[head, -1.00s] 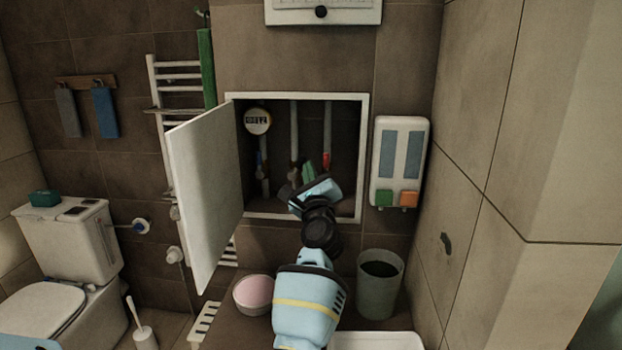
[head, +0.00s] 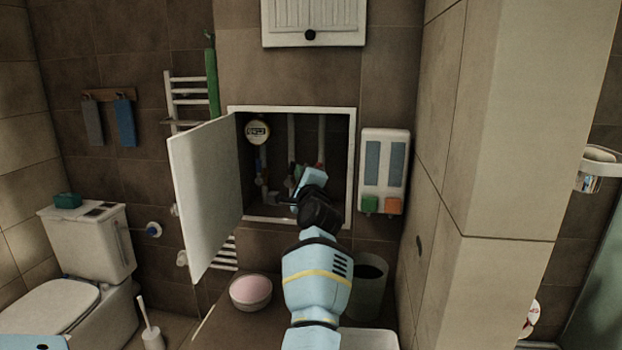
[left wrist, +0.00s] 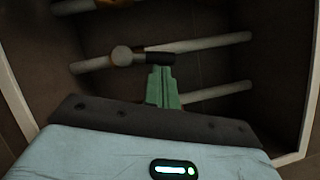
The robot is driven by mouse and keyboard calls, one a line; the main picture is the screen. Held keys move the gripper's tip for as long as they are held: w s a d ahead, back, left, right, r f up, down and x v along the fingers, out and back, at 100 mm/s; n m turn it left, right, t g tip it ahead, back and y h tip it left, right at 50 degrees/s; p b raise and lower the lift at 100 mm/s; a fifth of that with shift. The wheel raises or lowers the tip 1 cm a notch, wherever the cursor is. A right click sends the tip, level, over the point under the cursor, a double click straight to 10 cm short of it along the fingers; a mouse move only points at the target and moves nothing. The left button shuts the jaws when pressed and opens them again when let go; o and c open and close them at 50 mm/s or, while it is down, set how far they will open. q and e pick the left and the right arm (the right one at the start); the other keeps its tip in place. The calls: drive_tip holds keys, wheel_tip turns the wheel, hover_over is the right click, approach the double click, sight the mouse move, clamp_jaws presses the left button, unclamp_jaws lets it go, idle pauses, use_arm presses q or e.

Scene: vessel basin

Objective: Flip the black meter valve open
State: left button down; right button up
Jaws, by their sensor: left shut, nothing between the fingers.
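In the left wrist view, a black valve handle (left wrist: 150,59) with a round grey end sits on a pale pipe (left wrist: 205,44). My left gripper (left wrist: 160,70) is shut and empty, its green fingertips at the black handle; I cannot tell whether they touch it. In the head view my left gripper (head: 303,176) reaches into the open wall cabinet (head: 352,140) and hides the middle valve area. A round white meter (head: 257,131) hangs on the left pipe in the cabinet. My right gripper is not in view.
The cabinet's white door (head: 205,195) stands open on the left. A soap dispenser (head: 384,170) is on the wall at right. A pink-filled bowl (head: 250,291) and a grey bin (head: 368,285) stand below. A tiled wall (head: 480,130) bounds the right side.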

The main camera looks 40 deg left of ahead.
use_arm(q)
drive_tip(key=shift+s+a+r+n+g, duration=0.1)
drive_tip(key=shift+n+g, duration=0.05)
drive_tip(key=shift+n, duration=0.3)
drive_tip(key=shift+s+a+r+n+g, duration=0.1)
drive_tip(key=shift+n+g, duration=0.05)
drive_tip(key=shift+n, duration=0.3)
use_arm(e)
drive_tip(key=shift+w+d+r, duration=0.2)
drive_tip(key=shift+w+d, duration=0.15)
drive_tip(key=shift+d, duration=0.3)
use_arm(q)
drive_tip(key=shift+a+n, duration=0.1)
drive_tip(key=shift+n, duration=0.2)
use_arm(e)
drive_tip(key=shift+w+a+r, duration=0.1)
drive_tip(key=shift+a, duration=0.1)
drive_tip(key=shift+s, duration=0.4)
